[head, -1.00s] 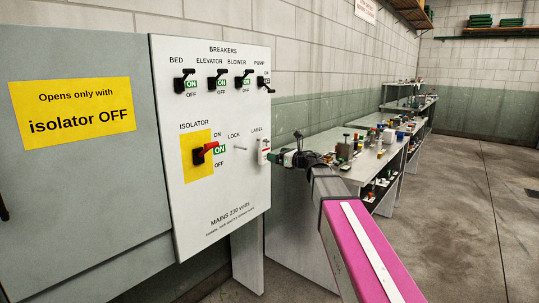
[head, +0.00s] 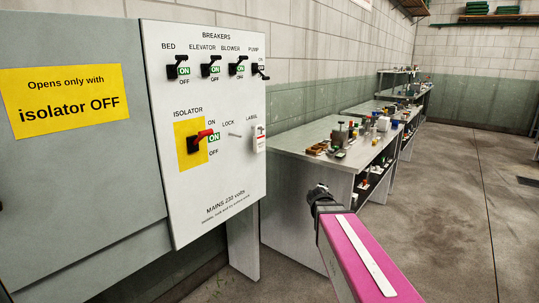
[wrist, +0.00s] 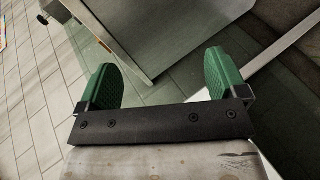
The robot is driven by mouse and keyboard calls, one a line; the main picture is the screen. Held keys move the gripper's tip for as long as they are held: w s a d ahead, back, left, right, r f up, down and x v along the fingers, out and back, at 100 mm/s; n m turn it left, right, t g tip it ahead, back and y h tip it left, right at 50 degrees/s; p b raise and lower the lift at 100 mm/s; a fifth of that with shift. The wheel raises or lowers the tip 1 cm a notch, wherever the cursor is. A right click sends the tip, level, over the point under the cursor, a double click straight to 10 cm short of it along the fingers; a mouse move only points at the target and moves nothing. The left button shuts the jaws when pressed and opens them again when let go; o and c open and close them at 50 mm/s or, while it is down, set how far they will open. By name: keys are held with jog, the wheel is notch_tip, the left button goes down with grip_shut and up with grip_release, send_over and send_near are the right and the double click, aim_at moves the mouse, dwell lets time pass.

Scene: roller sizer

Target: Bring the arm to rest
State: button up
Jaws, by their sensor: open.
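My arm reaches in from the lower right of the head view as a pink link with a white strip. Its dark end is low, right of the breaker panel (head: 205,130) and in front of the bench. In the wrist view my gripper (wrist: 162,80) shows two green fingers wide apart with nothing between them. It is open, and apart from the panel. The red isolator handle (head: 203,136) sits on a yellow plate beside the word ON. A white label (head: 259,139) hangs on the panel's right side. In the head view the fingers are hidden.
A grey cabinet with a yellow sign (head: 66,101) stands at the left. A metal bench (head: 290,140) holding several small parts runs back along the wall, with more benches behind it. The concrete floor (head: 450,190) at the right is clear.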

jog(key=s+a+f+m+g+y, duration=0.1)
jog(key=s+f+m+g, duration=0.5)
jog(key=s, duration=0.5)
jog(key=s+a+f+m+g+y, duration=0.2)
jog(key=s+f+m+g, duration=0.4)
jog(key=s+f, duration=0.4)
jog(key=shift+s+f, duration=0.3)
jog(key=shift+s, duration=0.6)
